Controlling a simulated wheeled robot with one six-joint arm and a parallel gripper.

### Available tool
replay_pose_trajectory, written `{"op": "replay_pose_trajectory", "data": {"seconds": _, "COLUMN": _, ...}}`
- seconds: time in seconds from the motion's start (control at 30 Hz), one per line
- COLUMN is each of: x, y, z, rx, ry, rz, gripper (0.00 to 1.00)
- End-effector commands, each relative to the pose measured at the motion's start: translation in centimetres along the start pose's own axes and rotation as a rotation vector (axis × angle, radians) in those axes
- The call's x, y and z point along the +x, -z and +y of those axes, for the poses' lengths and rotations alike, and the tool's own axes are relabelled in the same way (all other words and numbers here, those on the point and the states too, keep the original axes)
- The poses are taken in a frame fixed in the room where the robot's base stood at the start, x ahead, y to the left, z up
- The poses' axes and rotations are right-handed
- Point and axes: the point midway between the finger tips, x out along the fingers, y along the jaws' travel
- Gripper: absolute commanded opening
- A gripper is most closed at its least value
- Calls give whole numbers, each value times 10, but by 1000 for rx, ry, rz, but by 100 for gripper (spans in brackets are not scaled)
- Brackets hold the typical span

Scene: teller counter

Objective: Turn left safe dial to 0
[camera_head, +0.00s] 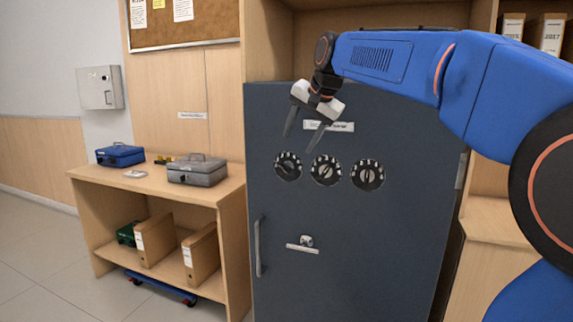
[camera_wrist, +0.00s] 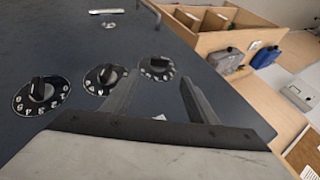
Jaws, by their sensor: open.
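The left safe dial (camera_head: 288,166) is a round black dial with pale markings and a raised grip bar, at the left of a row of three on the dark blue safe door (camera_head: 375,270). Its grip bar looks slanted; the number it points to is too small to read. In the wrist view, where the row appears reversed, the left dial (camera_wrist: 157,68) shows just beyond the fingertips. My gripper (camera_head: 299,141) is open and empty, above the left dial in the picture and apart from it. The fingers (camera_wrist: 160,78) spread on both sides of the left dial's lower edge in the wrist view.
The middle dial (camera_head: 326,170) and right dial (camera_head: 367,175) sit close beside it. A label (camera_head: 329,126) is above, a T-shaped handle (camera_head: 303,248) and a vertical bar handle (camera_head: 258,246) below. A wooden counter (camera_head: 80,174) with a grey cash box (camera_head: 197,171) stands left.

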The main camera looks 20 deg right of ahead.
Motion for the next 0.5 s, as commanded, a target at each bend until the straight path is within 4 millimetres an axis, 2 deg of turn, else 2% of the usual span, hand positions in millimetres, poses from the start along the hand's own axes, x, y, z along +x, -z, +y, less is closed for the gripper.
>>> {"op": "replay_pose_trajectory", "data": {"seconds": 0.1, "x": 23, "y": -1, "z": 0, "rx": -1, "ry": -2, "rz": -3, "gripper": 53}}
{"op": "replay_pose_trajectory", "data": {"seconds": 0.5, "x": 91, "y": -1, "z": 0, "rx": 0, "ry": -2, "rz": -2, "gripper": 53}}
